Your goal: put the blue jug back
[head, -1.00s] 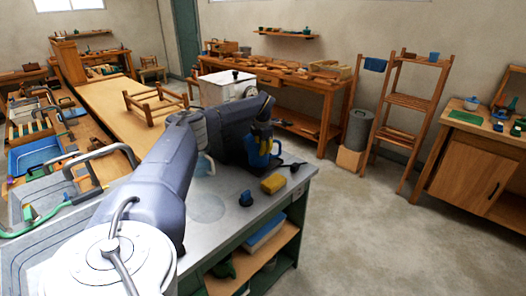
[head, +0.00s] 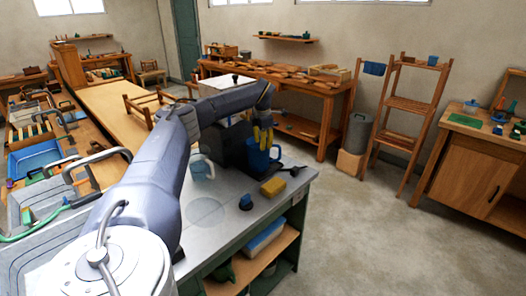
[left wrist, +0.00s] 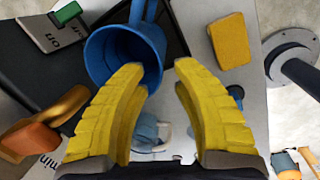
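The blue jug (head: 260,160) stands upright at the far end of the metal-topped bench, beside a dark machine. In the left wrist view I look down into the open mouth of the jug (left wrist: 112,52); its handle points to the top of the picture. My left gripper (head: 263,140) is above the jug with its yellow fingers pointing down. In the left wrist view the fingers (left wrist: 160,75) are spread and empty, and the left one overlaps the jug's rim in the picture. My right gripper is in neither view.
A yellow sponge-like block (head: 273,186) and a small dark-blue object (head: 246,202) lie near the jug on the bench (head: 205,235). A pale blue mug (head: 203,169) stands left of the machine. The bench front is clear.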

